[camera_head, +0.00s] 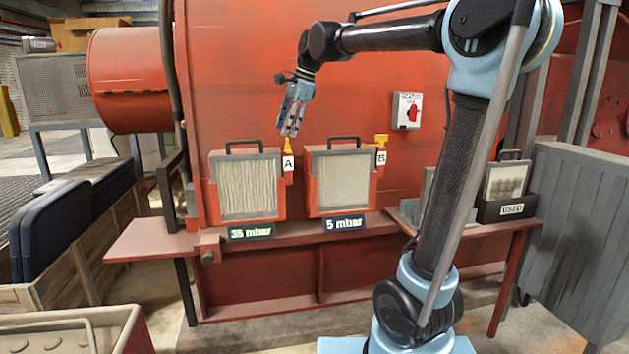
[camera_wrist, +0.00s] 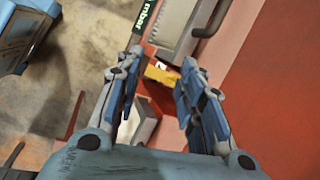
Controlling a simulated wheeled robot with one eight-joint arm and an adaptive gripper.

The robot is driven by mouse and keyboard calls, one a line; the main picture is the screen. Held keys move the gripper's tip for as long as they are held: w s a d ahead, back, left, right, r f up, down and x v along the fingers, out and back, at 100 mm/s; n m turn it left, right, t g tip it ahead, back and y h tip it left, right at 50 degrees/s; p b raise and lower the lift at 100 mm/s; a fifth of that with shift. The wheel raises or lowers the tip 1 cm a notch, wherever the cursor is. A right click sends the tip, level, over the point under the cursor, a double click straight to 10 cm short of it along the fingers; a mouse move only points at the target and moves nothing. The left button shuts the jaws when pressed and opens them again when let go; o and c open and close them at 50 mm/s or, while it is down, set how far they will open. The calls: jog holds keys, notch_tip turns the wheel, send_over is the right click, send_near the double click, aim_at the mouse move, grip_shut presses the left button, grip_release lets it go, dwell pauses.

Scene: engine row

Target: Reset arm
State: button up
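My gripper (camera_head: 291,133) hangs fingers-down in front of the red housing in the head view, close above the yellow lever A (camera_head: 288,145). In the wrist view my gripper (camera_wrist: 158,85) has its two fingers spread, with nothing held between them. A yellow lever (camera_wrist: 160,75) shows beyond the fingertips there. Whether a finger touches it cannot be told. My arm is bent, reaching left from its upright column. A second yellow lever B (camera_head: 381,140) sits farther right.
A switch box (camera_head: 407,111) is on the housing. A black USED bin (camera_head: 511,209) stands at the shelf's right end. Open space lies above the filters.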

jog(key=s+d+f+n+h, duration=0.1)
jog(key=s+d+f+n, duration=0.2)
jog(key=s+d+f, duration=0.45)
jog(key=s+d+f+n+h, duration=0.1)
jog(key=s+d+f+n, duration=0.3)
jog(key=d+f, duration=0.6)
jog(key=s+d+f+n+h, duration=0.2)
jog(key=s+d+f+n, duration=0.3)
jog(key=s+d+f, duration=0.8)
jog(key=s+f, duration=0.3)
jog(key=f, duration=0.1)
jog(key=shift+t, duration=0.3)
